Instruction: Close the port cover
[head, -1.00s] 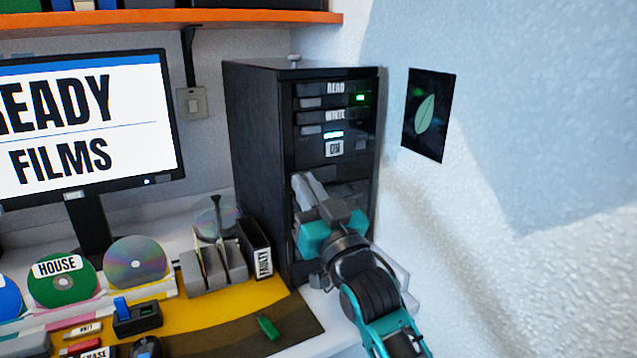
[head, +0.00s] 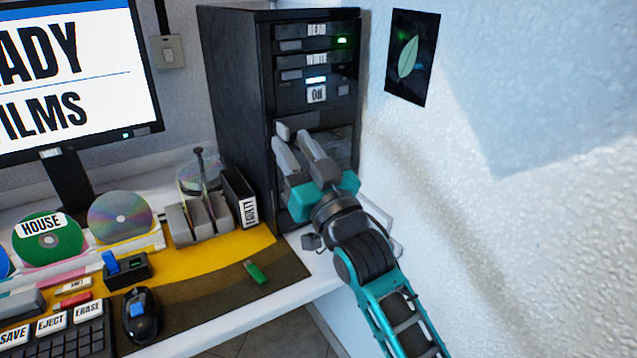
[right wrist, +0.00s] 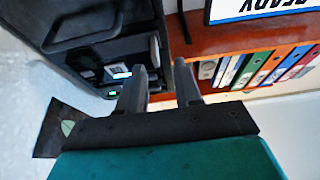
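The black computer tower (head: 236,100) stands at the desk's right end, against the wall. Its front has drive slots labelled READ and WRITE and an ON label. My right gripper (head: 292,134) is in front of the tower's lower front, below the ON label, and hides part of it. Its two grey fingers are apart with nothing between them. They also show apart in the right wrist view (right wrist: 160,70), beside the tower's front (right wrist: 62,60). I cannot clearly make out the port cover or how far open it is. My left gripper is not in view.
A disc holder (head: 198,215) and a FAULTY folder (head: 240,197) stand left of the tower. A green USB stick (head: 255,272) lies on the mat (head: 215,290). The wall (head: 480,220) is close on the right.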

